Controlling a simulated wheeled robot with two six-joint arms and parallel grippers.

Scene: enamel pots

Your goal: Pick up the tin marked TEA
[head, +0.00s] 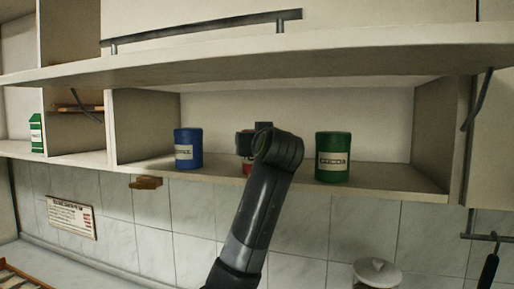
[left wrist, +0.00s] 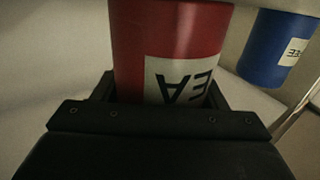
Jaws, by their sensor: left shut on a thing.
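A red tin (left wrist: 170,35) fills the upper middle of the left wrist view, upside down in the picture. Its white label shows the letters "EA"; the rest of the word is out of sight. My left gripper (left wrist: 163,95) is shut on this tin, a finger on each side. In the head view, my left gripper (head: 246,143) is inside the shelf compartment, and my arm hides most of the red tin (head: 247,169). I cannot tell whether the tin's base touches the shelf. My right gripper is not in view.
A blue tin (head: 188,148) stands left of the red one and a green tin (head: 333,157) right of it, both on the shelf (head: 390,178). An upper board (head: 250,65) overhangs the compartment. A white lidded pot (head: 377,273) is below at right.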

